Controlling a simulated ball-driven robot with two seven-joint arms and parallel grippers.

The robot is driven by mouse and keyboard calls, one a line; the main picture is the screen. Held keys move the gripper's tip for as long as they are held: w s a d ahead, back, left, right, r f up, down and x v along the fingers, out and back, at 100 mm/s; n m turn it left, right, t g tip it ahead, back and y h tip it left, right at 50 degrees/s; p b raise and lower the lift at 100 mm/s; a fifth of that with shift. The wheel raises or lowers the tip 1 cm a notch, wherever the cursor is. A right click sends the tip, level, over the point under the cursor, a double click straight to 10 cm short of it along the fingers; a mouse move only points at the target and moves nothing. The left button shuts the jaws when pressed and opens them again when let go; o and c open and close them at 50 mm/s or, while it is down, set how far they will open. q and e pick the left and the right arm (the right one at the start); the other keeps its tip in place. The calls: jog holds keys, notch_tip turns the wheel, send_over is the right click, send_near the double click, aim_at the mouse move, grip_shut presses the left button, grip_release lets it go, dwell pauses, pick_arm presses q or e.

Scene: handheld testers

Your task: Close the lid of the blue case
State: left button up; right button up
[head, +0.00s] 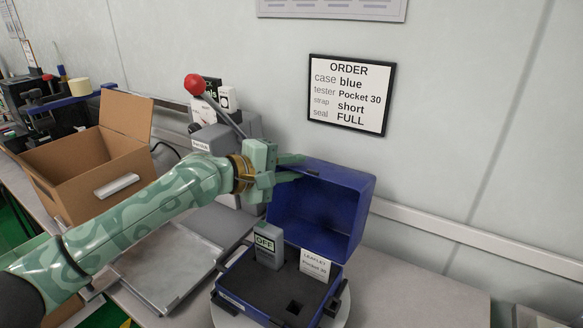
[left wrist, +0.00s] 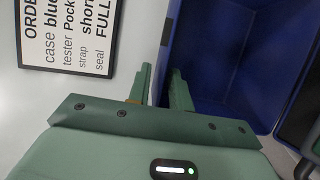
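The blue case (head: 242,296) stands on a round pale plate with its lid (head: 345,195) raised and open. Black foam fills the base. A grey tester (head: 268,246) reading "OFF" stands in it, with a white leaflet (head: 315,264) marked Pocket 30 beside it. My left gripper (head: 304,165) is at the lid's upper left edge. In the left wrist view its fingers (left wrist: 161,82) are apart, one on each side of the lid's blue wall (left wrist: 215,55); a firm hold does not show. My right gripper is not in view.
A framed order sign (head: 350,95) hangs on the wall behind. An open cardboard box (head: 75,165) and a metal tray (head: 165,265) are on the left. A grey machine with a red-knobbed lever (head: 195,85) stands behind my arm. The bench right of the case is clear.

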pick_arm(q)
grip_shut()
jog(key=shift+f, duration=0.15)
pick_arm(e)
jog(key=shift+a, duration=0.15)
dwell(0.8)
pick_arm(q)
jog(key=shift+s, duration=0.1)
